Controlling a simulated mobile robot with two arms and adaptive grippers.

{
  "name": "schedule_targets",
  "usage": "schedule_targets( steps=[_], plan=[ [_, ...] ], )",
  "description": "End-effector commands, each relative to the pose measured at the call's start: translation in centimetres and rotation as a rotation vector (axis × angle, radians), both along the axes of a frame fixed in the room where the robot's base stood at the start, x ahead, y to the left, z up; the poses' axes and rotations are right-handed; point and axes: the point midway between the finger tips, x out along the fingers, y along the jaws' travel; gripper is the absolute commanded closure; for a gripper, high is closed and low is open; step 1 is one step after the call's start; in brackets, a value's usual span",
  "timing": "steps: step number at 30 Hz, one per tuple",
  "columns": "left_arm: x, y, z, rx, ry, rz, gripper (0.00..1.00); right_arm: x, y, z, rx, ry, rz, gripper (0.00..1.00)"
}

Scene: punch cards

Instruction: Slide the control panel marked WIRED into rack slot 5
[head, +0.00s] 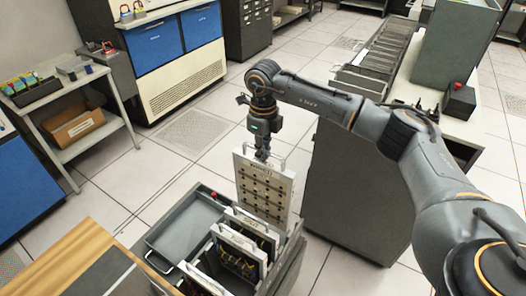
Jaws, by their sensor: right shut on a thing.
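My right gripper (262,148) is shut on the top handle of a pale control panel (265,187). The panel hangs upright, with rows of dark fittings on its face. Its label is too small to read, so I cannot tell whether it says WIRED. Its lower edge is at the back of a grey open cart (160,262), behind other standing panels; I cannot tell whether it is clear of them. Two of these panels, a rear one (252,224) and a middle one (238,246), have wires on their faces. No slot numbers are readable. My left gripper is out of view.
A wooden tabletop (60,262) is at the lower left. A grey shelf table (85,85) with a cardboard box (78,127) stands at the left. Blue-fronted cabinets (155,45) are behind. A dark cabinet (350,195) stands right of the panel. Tiled floor is clear between.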

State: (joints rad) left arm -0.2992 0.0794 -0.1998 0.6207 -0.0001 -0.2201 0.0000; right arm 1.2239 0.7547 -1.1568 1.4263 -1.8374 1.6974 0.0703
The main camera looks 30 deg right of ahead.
Motion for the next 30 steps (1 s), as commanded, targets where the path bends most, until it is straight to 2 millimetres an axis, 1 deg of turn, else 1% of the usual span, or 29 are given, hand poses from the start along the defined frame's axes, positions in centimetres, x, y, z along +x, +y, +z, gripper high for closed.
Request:
schedule_targets(
  steps=[1, 8, 30],
  plan=[
    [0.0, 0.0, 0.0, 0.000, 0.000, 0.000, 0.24, 0.1, 0.0, 0.3, 0.002, -0.006, 0.000, 1.00],
    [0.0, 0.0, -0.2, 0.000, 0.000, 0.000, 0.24, 0.1, 0.0, 0.0, 0.002, -0.006, -0.001, 1.00],
    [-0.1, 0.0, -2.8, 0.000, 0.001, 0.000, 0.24, 0.1, 0.0, -3.6, 0.001, -0.006, 0.000, 1.00]
  ],
)
